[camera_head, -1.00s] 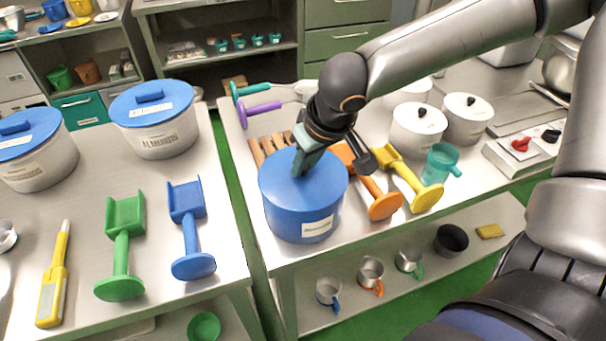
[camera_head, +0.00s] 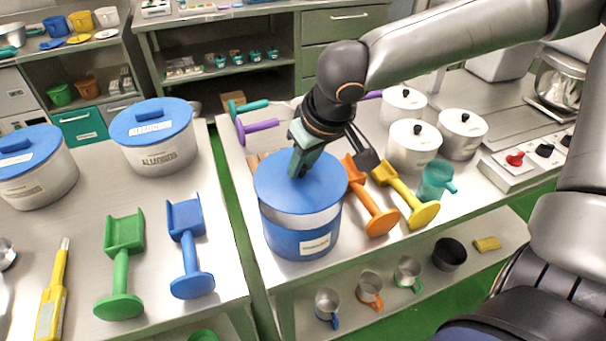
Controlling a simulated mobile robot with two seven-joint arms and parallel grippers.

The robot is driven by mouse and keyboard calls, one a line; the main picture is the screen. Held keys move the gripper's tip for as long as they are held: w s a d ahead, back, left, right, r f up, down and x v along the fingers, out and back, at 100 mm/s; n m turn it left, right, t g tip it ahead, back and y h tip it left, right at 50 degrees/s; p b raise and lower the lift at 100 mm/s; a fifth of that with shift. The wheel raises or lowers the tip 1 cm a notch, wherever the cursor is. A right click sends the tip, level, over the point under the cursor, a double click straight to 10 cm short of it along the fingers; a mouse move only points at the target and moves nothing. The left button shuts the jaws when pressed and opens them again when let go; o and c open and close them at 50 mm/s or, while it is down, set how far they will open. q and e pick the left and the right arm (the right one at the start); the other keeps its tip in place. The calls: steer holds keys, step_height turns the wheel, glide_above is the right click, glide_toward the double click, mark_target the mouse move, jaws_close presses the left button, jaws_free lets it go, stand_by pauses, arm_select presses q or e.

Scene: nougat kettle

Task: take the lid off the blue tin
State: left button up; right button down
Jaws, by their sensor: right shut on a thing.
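The blue tin (camera_head: 288,243) stands near the left edge of the right-hand table, with a white label on its front. Its blue lid (camera_head: 322,190) is raised above the tin, and a pale band shows between lid and rim at the front. My right gripper (camera_head: 299,168) is shut on the lid from above, at the middle of its top; its fingers hide the grip point. I cannot tell whether the lid's back edge still touches the tin. My left gripper is not in view.
An orange scoop (camera_head: 372,208) and a yellow scoop (camera_head: 410,200) lie right of the tin, near a teal mug (camera_head: 436,180) and white lidded pots (camera_head: 413,146). The left table (camera_head: 226,260) holds scoops and blue-lidded pots, across a narrow gap.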

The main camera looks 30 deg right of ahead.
mark_target(303, 169)
step_height(303, 169, up, 6)
steer(key=shift+f+p, duration=0.2)
steer(key=shift+p, duration=0.35)
steer(key=shift+r+p, duration=1.5)
steer(key=shift+p, duration=0.2)
steer(key=shift+f, duration=0.1)
